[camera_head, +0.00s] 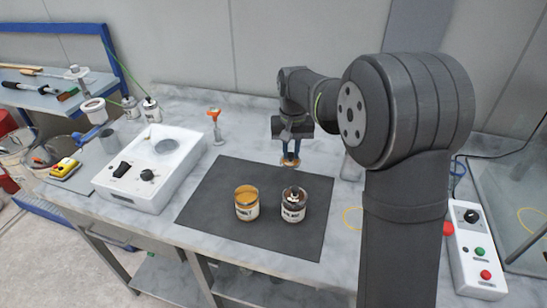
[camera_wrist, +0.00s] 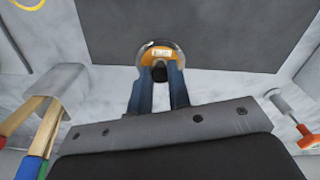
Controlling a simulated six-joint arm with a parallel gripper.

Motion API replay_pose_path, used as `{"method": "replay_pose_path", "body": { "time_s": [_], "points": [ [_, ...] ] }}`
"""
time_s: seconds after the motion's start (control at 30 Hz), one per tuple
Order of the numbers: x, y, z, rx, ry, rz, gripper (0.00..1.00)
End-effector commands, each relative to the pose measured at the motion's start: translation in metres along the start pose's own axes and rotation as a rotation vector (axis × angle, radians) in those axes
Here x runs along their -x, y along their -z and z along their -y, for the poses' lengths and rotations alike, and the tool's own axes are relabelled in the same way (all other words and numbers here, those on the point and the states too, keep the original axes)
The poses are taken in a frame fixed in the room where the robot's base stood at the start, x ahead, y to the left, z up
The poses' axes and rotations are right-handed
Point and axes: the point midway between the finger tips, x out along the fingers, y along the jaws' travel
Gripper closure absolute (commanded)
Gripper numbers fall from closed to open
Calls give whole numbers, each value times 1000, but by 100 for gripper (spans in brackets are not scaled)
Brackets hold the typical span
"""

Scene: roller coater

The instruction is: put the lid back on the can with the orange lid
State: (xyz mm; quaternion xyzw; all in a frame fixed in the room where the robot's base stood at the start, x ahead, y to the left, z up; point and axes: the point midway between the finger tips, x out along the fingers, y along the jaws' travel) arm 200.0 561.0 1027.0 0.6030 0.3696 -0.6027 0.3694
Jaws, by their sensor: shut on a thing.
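My gripper (camera_head: 291,155) is above the far edge of the dark mat, behind the two cans. It is shut on the orange lid (camera_head: 290,162), gripping it by a dark knob. In the wrist view the lid (camera_wrist: 155,52) shows between the fingertips (camera_wrist: 160,76), with a pale label and a grey rim. An open can with orange contents (camera_head: 246,204) stands upright on the mat, its top uncovered. The lid is apart from this can, behind it and to its right.
A second can (camera_head: 293,205) with a dark, knobbed top stands right of the open can on the dark mat (camera_head: 215,195). A white machine (camera_head: 150,168) is to the left. An orange-topped tool (camera_head: 214,122) stands behind the mat. A control box (camera_head: 477,245) is at far right.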

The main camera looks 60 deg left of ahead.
Motion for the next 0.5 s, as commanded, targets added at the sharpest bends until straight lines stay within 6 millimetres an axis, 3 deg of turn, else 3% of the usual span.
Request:
{"method": "replay_pose_path", "body": {
  "time_s": [0.1, 0.3, 0.37, 0.5],
  "points": [
    [15, -7, -24, -4, 0, -2, 100],
    [28, -15, -43, 4, 0, 0, 100],
    [31, -19, -39, 20, 0, 0, 100],
    [41, -34, -8, 109, 0, -2, 100]
  ]
}}
